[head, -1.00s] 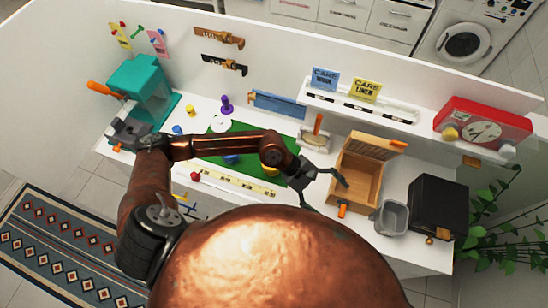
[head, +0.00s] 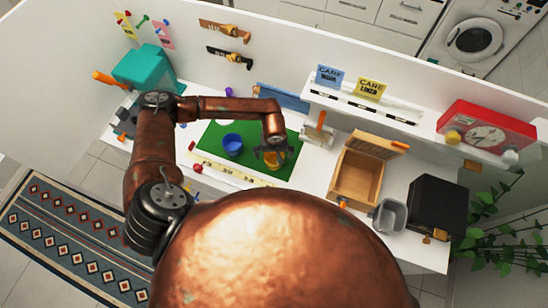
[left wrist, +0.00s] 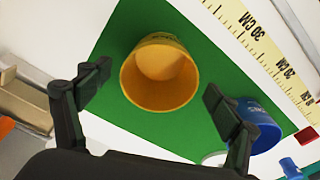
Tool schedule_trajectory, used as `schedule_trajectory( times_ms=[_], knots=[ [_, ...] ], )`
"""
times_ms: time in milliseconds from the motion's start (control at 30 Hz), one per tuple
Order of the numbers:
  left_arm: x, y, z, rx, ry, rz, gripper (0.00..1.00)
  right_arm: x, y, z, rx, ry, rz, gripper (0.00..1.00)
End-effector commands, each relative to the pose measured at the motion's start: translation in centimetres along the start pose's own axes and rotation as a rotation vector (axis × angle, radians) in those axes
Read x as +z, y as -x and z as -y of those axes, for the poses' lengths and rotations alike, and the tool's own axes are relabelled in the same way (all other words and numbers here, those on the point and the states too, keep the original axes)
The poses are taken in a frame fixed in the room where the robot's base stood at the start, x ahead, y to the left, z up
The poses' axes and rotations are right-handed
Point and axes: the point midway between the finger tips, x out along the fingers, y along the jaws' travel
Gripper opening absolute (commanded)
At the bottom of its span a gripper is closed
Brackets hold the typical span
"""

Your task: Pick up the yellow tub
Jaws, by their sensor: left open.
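The yellow tub (head: 276,163) stands on the green mat (head: 252,131), partly hidden by my left gripper (head: 270,153) in the head view. In the left wrist view the yellow tub (left wrist: 159,74) shows its open mouth, round rim and empty inside. My left gripper (left wrist: 155,84) is open, with one finger to each side of the tub in that view. It appears above the tub, with nothing held; I cannot tell the exact height or whether it touches. My right gripper is in no view.
A blue tub (head: 232,145) stands left of the yellow one, close to one finger in the wrist view. A ruler strip (head: 232,171) runs along the mat's front. A wooden box (head: 358,178) and a grey bin (head: 389,216) stand to the right.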

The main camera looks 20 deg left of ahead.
Motion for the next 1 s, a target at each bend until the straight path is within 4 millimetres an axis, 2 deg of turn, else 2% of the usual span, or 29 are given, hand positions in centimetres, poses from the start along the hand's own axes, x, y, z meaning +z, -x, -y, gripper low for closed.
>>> schedule_trajectory(
  times_ms=[133, 367, 1000],
  knots=[
    [0.03, -1.30, -0.07, 0.001, 0.001, 0.001, 0.84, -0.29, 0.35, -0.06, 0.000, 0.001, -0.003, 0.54],
    [0.02, -1.52, -0.11, 0.002, -0.002, 0.000, 0.84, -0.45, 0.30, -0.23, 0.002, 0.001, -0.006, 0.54],
    [0.02, -1.48, -0.11, 0.002, -0.001, 0.001, 0.41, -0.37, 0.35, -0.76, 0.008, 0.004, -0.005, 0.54]
  ],
)
